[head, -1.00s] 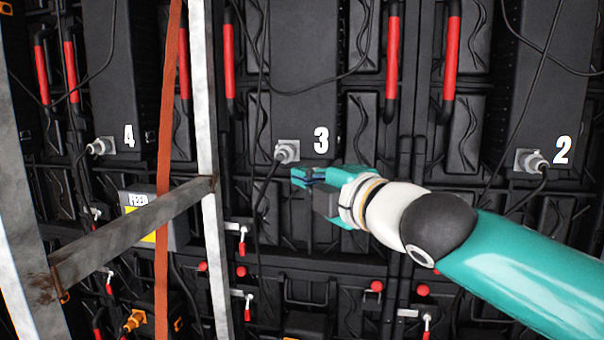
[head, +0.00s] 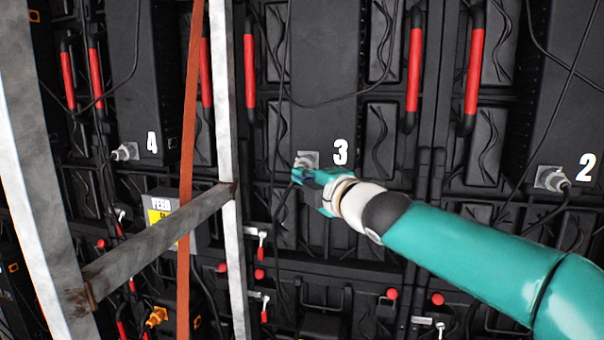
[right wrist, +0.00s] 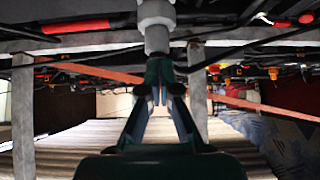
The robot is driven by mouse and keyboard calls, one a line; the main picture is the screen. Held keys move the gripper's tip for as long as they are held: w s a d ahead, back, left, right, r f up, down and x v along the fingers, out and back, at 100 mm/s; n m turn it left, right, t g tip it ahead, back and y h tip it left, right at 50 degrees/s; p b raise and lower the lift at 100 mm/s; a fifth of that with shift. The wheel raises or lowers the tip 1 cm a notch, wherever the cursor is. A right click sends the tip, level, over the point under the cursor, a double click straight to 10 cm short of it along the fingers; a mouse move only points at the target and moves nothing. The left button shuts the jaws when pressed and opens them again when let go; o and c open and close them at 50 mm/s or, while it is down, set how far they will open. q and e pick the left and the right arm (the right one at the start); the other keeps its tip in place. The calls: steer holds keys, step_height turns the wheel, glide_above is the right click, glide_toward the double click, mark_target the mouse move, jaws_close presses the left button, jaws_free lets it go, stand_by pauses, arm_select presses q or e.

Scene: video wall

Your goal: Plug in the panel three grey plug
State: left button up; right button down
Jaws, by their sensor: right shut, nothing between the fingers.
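The panel three grey plug (head: 306,160) is at the socket on the dark panel, left of the white number 3. Its lower part is hidden behind my right gripper (head: 299,177), so I cannot tell how deep it sits. In the right wrist view the grey plug (right wrist: 157,32) stands straight ahead of the fingertips. The right gripper (right wrist: 158,76) there has its fingers together, with nothing between them. The tips are just below the plug's end; touching or slightly apart, I cannot tell. My left gripper is not in view.
A grey metal frame (head: 160,240) and an orange strap (head: 190,150) stand in front of the wall at left. Panel four's plug (head: 125,152) and panel two's plug (head: 551,179) are at their panels. Black cables hang between panels. A FEED box (head: 172,215) sits lower left.

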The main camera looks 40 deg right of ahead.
arm_select(q)
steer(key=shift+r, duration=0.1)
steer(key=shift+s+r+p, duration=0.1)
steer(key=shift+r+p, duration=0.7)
steer(key=shift+p, duration=0.1)
arm_select(e)
steer(key=shift+w+d+r, duration=0.15)
steer(key=shift+w+d, duration=0.3)
steer(key=shift+d, duration=0.25)
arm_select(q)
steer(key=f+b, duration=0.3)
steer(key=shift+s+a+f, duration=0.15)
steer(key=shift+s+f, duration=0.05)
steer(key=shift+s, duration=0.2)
arm_select(e)
steer(key=s+a, duration=0.4)
steer(key=s, duration=0.8)
steer(key=shift+s, duration=0.25)
